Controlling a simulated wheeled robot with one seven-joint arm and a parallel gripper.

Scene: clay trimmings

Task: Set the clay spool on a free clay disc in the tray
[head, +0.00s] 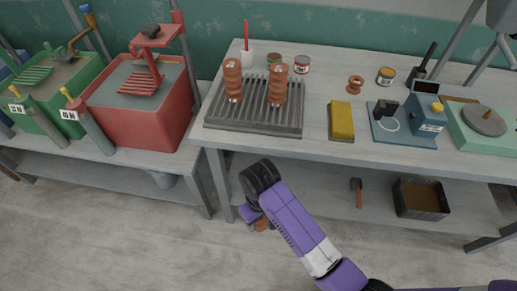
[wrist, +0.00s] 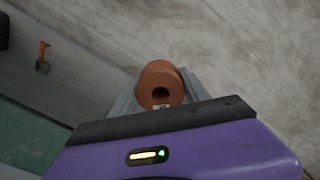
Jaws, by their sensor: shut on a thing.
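My gripper (head: 257,217) hangs low in front of the table's front edge, shut on a brown clay spool (head: 261,225). In the wrist view the spool (wrist: 160,84) sits between the grey fingers, its dark centre hole facing the camera. The grey ribbed tray (head: 254,128) lies on the table, above and beyond my gripper. A left clay stack (head: 233,80) and a right clay stack (head: 277,85) stand upright in it. I cannot make out separate free discs. Another small clay spool (head: 355,84) stands on the table right of the tray.
A yellow block (head: 341,119), a blue device (head: 427,122) and a green wheel base (head: 489,128) stand right of the tray. A red bin (head: 140,112) is at left. The table edge separates my gripper from the tray.

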